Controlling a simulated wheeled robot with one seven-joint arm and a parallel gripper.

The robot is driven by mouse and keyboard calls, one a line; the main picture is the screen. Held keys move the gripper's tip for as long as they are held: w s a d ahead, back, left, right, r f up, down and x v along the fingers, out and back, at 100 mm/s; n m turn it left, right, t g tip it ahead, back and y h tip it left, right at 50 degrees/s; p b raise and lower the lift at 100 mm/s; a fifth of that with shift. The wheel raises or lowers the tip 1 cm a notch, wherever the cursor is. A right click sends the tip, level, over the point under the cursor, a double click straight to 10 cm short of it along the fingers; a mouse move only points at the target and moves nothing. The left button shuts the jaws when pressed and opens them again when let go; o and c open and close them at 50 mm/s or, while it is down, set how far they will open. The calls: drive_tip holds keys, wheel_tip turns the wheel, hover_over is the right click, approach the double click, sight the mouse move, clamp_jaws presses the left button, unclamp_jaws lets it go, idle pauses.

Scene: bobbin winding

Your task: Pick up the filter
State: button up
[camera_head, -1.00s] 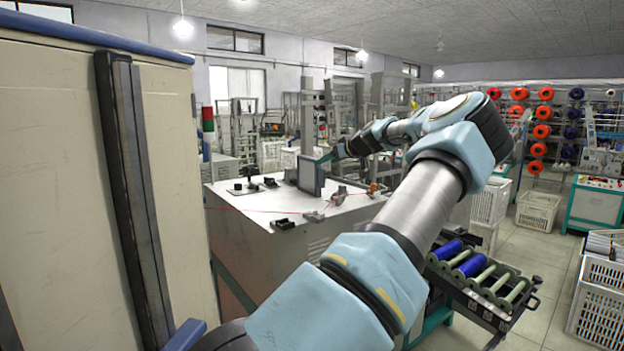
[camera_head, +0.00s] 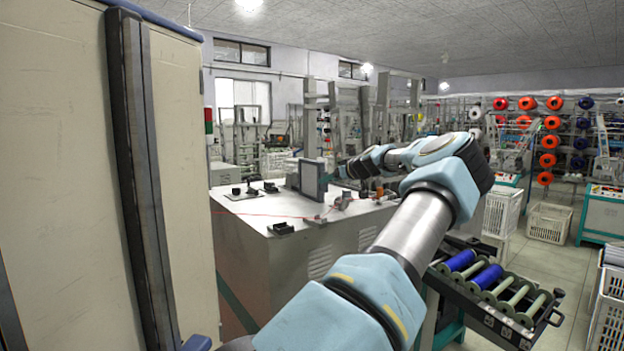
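A flat, upright, dark-framed grey panel (camera_head: 313,180) stands on the white top of the machine cabinet; it looks like the filter, though I cannot be sure at this size. My arm reaches forward from the lower middle and bends back to the left. My gripper (camera_head: 338,172) is small and far off, just right of the panel's upper part. Whether it touches the panel I cannot tell. Its fingers are too small and too hidden by the wrist to show whether they are open or shut.
Small black parts (camera_head: 283,228) and thin red thread lie on the cabinet top (camera_head: 255,207). A tall beige cabinet (camera_head: 175,150) blocks the left. A rack of blue and green rollers (camera_head: 515,296) stands at the right. White crates (camera_head: 549,222) stand on the floor beyond.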

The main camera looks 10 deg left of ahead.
sight(324, 191)
drive_tip(key=shift+w+a+f, duration=0.2)
drive_tip(key=shift+w+a, duration=0.2)
drive_tip(key=shift+w+a+p, duration=0.2)
drive_tip(key=shift+w+p, duration=0.05)
drive_tip(key=shift+p, duration=0.3)
drive_tip(key=p+x, duration=0.2)
drive_tip(key=x, duration=0.2)
drive_tip(key=shift+w+d+p, duration=0.15)
drive_tip(key=shift+p, duration=0.25)
drive_tip(key=shift+w+f, duration=0.15)
drive_tip(key=shift+f, duration=0.05)
drive_tip(key=shift+c, duration=0.3)
clamp_jaws()
